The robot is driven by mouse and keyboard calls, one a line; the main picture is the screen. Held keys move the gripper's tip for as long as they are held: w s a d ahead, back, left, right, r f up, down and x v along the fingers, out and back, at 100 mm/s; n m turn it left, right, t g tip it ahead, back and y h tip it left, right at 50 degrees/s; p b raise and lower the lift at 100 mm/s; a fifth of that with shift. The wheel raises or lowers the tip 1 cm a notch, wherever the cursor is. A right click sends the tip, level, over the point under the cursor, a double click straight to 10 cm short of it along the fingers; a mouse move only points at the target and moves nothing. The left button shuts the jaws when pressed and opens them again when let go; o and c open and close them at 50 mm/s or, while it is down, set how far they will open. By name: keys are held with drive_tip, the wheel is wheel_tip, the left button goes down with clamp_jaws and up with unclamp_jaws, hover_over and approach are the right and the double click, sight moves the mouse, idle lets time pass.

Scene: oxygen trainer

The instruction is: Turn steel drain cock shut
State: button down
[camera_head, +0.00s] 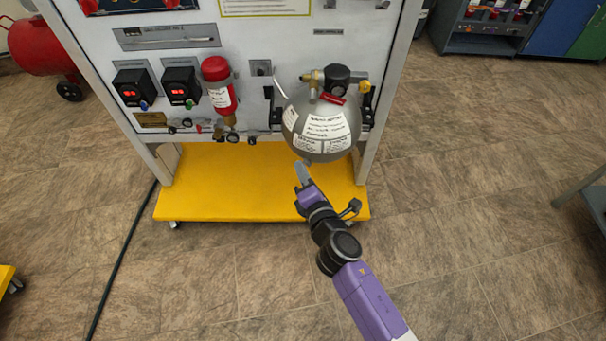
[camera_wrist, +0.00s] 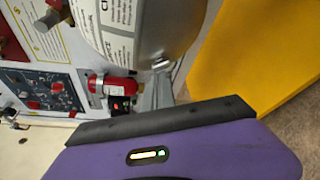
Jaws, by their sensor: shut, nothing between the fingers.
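A silver oxygen sphere (camera_head: 343,146) with white labels is mounted on the front of the white trainer panel. It also shows at the top of the wrist view (camera_wrist: 178,28). A small steel fitting (camera_wrist: 161,65) sits at the sphere's underside in the wrist view, and it looks like the drain cock. Its handle position is too small to tell. My gripper (camera_head: 300,168) points up from below, just under the sphere. Its grey fingers (camera_wrist: 158,90) are shut and empty, close to the fitting. I cannot tell whether they touch it.
A yellow base platform (camera_head: 240,190) lies under the panel. A red bottle (camera_head: 218,92) and small valves hang left of the sphere. A brass and black valve group (camera_head: 335,80) sits on top of the sphere. The floor in front is clear.

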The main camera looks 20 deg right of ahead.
drive_tip(key=shift+d+r+m+t+b, duration=0.15)
drive_tip(key=shift+m+t+b, duration=0.3)
drive_tip(key=shift+m+b, duration=1.1)
drive_tip(key=shift+d+r+m+t+b, duration=0.15)
drive_tip(key=shift+m+t+b, duration=0.5)
drive_tip(key=shift+b, duration=1.5)
drive_tip(key=shift+a, duration=0.15)
idle(0.3)
